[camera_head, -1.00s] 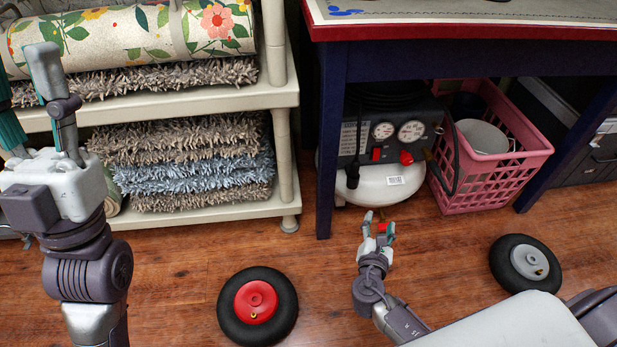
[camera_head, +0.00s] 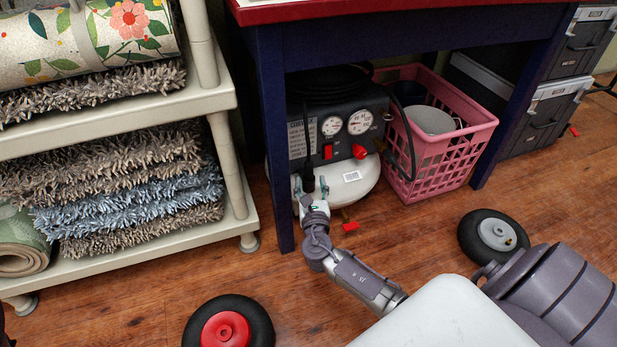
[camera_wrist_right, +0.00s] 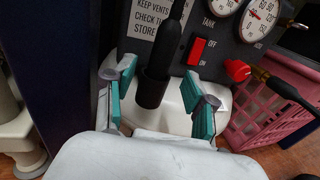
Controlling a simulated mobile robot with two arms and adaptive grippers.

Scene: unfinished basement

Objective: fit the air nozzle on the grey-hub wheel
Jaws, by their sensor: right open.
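The grey-hub wheel (camera_head: 497,235) lies flat on the wooden floor at the right in the head view, black tyre around a grey hub with a small brass-coloured valve. The black air nozzle (camera_head: 308,168) stands upright in a holder on the front of the air compressor (camera_head: 352,188). My right gripper (camera_head: 310,188) is at the compressor's front, open, with a finger on each side of the nozzle. The right wrist view shows the nozzle (camera_wrist_right: 172,48) between the teal-padded fingers; contact cannot be told. My left gripper is out of view.
A red-hub wheel (camera_head: 226,330) lies at the bottom. A pink crate (camera_head: 440,165) stands right of the compressor, under the blue table (camera_head: 274,130). A shelf with rugs (camera_head: 150,247) is at the left. A black hose (camera_head: 408,135) hangs between compressor and crate. Floor is clear between the wheels.

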